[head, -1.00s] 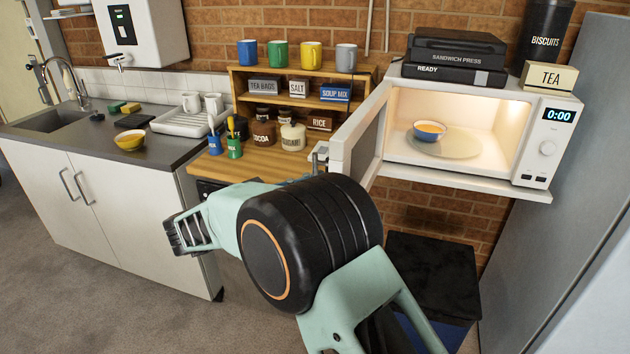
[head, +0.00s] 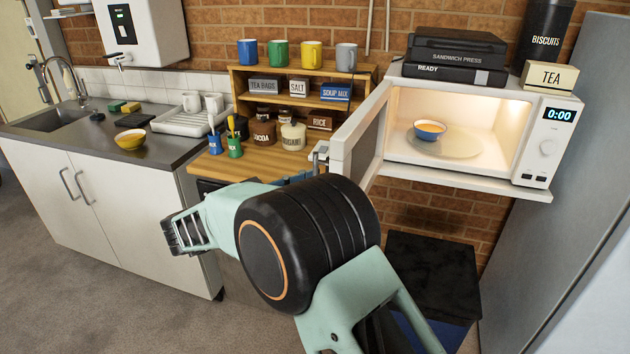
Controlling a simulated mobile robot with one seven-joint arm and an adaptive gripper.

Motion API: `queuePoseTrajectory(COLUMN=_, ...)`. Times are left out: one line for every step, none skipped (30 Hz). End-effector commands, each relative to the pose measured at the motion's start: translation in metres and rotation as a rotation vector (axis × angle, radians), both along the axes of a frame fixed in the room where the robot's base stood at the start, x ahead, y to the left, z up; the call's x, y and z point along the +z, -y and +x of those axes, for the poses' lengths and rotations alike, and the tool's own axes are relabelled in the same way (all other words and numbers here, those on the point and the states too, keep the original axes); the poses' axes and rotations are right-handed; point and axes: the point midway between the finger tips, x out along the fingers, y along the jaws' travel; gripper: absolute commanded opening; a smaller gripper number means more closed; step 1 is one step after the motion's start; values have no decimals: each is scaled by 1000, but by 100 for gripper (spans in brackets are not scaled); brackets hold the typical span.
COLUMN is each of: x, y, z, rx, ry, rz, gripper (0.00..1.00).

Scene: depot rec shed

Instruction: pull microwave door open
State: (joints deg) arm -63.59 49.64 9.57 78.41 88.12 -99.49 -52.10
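The white microwave (head: 560,140) sits on a wall shelf at the right, with its lit inside showing. Its door (head: 355,145) stands wide open, swung out to the left. A small grey metal piece, seemingly the top of the handle (head: 320,152), shows at the door's free edge. A blue bowl (head: 430,131) with orange contents is inside on the turntable (head: 462,146). My mint-green and black arm fills the lower middle, in front of the door's lower left.
A sandwich press (head: 455,58) and a tea box (head: 549,77) stand on the microwave. A wooden rack (head: 240,95) with mugs and jars stands left of the door. A dark box-like unit (head: 432,275) is below the shelf. Grey floor (head: 90,300) is clear at lower left.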

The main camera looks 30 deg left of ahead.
Motion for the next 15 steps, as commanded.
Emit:
queuePoseTrajectory(x=-1, y=-4, z=-6, rx=4, ry=-1, rz=0, gripper=25)
queuePoseTrajectory(x=-1, y=-6, z=-9, rx=4, ry=-2, rz=1, gripper=25)
queuePoseTrajectory(x=-1, y=-9, z=-15, rx=4, ry=-2, rz=1, gripper=25)
queuePoseTrajectory(x=-1, y=-11, z=-21, rx=4, ry=-2, rz=0, gripper=25)
queuePoseTrajectory(x=-1, y=-15, z=-27, rx=5, ry=-3, rz=0, gripper=25)
queuePoseTrajectory(x=-1, y=-18, z=-34, rx=5, ry=-3, rz=0, gripper=25)
queuePoseTrajectory(x=-1, y=-21, z=-40, rx=4, ry=-3, rz=-1, gripper=25)
queuePoseTrajectory(x=-1, y=-24, z=-47, rx=6, ry=-2, rz=0, gripper=25)
queuePoseTrajectory(x=-1, y=-28, z=-54, rx=5, ry=-2, rz=0, gripper=25)
queuePoseTrajectory(x=-1, y=-31, z=-60, rx=5, ry=-2, rz=0, gripper=25)
queuePoseTrajectory(x=-1, y=-34, z=-66, rx=5, ry=-2, rz=0, gripper=25)
queuePoseTrajectory(x=-1, y=-37, z=-73, rx=5, ry=-2, rz=0, gripper=25)
queuePoseTrajectory(x=-1, y=-40, z=-77, rx=4, ry=-2, rz=0, gripper=25)
queuePoseTrajectory(x=-1, y=-42, z=-82, rx=4, ry=-2, rz=0, gripper=25)
queuePoseTrajectory(x=-1, y=-44, z=-88, rx=3, ry=-1, rz=0, gripper=25)
